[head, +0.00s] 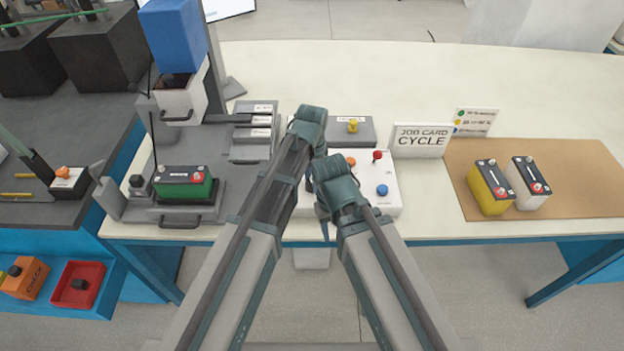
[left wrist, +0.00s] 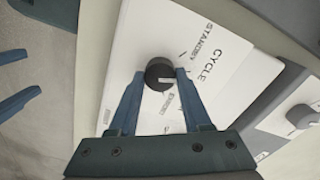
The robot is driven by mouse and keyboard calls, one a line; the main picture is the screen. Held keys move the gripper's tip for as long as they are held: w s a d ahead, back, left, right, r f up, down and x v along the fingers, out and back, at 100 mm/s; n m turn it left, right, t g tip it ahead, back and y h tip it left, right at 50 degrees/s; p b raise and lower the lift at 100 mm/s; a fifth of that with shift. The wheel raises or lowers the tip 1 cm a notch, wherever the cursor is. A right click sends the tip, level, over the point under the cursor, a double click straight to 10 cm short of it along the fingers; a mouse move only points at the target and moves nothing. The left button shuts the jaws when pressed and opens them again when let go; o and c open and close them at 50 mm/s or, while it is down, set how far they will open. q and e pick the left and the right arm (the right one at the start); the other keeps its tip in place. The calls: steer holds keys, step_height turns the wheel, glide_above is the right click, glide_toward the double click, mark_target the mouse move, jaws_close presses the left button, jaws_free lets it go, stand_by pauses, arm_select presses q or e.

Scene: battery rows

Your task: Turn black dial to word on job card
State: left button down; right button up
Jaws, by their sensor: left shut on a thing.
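The job card (head: 421,142) stands on the bench and reads CYCLE. The black dial (left wrist: 157,72) shows in the left wrist view on a white panel (left wrist: 128,40) with printed words, CYCLE among them. Its white mark points to the right in that view; I cannot tell which word it meets. My left gripper (left wrist: 160,74) is shut on the dial, one finger on each side. In the head view my arms hide the dial. My right gripper (left wrist: 32,72) is at the left edge of the left wrist view, fingers apart and empty, away from the dial.
A white box (head: 391,208) has a red, an orange and a blue button. A grey box (head: 367,134) with a yellow knob stands behind. Yellow (head: 489,195) and white (head: 526,190) batteries are on the brown mat (head: 585,180). A green battery (head: 184,189) sits at left.

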arm_select(q)
steer(key=shift+c, duration=1.8)
jaws_free()
step_height(320, 180, up, 14)
steer(key=p, duration=1.3)
steer(key=shift+p, duration=0.4)
steer(key=shift+f, duration=0.15)
